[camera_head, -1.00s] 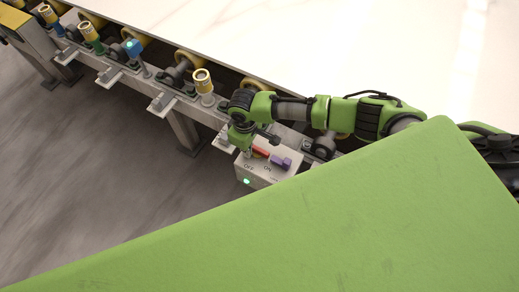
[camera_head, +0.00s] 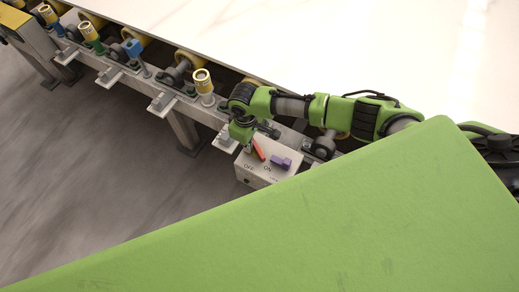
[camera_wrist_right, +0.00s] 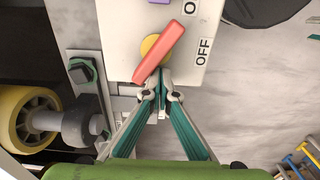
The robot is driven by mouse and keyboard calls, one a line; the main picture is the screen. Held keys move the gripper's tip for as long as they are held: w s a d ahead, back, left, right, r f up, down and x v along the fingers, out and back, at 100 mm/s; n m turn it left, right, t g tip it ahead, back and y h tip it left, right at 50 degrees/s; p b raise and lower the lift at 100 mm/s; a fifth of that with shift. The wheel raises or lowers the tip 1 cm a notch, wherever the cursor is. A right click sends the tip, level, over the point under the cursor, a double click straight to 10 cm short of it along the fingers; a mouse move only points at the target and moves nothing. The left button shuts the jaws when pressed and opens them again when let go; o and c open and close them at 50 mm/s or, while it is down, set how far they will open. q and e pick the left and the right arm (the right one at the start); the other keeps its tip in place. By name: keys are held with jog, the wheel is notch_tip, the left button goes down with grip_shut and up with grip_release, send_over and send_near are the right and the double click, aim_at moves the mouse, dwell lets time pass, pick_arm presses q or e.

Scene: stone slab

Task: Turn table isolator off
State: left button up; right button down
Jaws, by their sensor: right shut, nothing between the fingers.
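The isolator is a pale box (camera_head: 276,172) on the table's side rail, with OFF and ON printed on it. Its red lever (camera_head: 258,150) sits tilted on the box's top face. In the right wrist view the red lever (camera_wrist_right: 159,50) lies diagonally over a yellow hub (camera_wrist_right: 150,47), with the OFF label (camera_wrist_right: 203,52) to its right. My right gripper (camera_wrist_right: 162,80) is shut and empty, its tips close by the lever's lower end; I cannot tell if they touch. The indicator (camera_head: 247,181) on the box front is dark. My left gripper is out of view.
A purple switch (camera_head: 281,162) sits beside the lever. The white slab (camera_head: 330,45) lies above rollers and the metal rail. Open floor (camera_head: 90,180) is at left.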

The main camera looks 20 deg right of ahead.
jog(key=shift+w+d, duration=0.5)
jog(key=shift+d, duration=0.15)
jog(key=shift+w+d+p, duration=0.1)
jog(key=shift+d+p, duration=0.3)
jog(key=shift+d, duration=0.1)
dwell(0.4)
notch_tip(320, 180, up, 8)
jog(key=p, duration=0.8)
dwell(0.4)
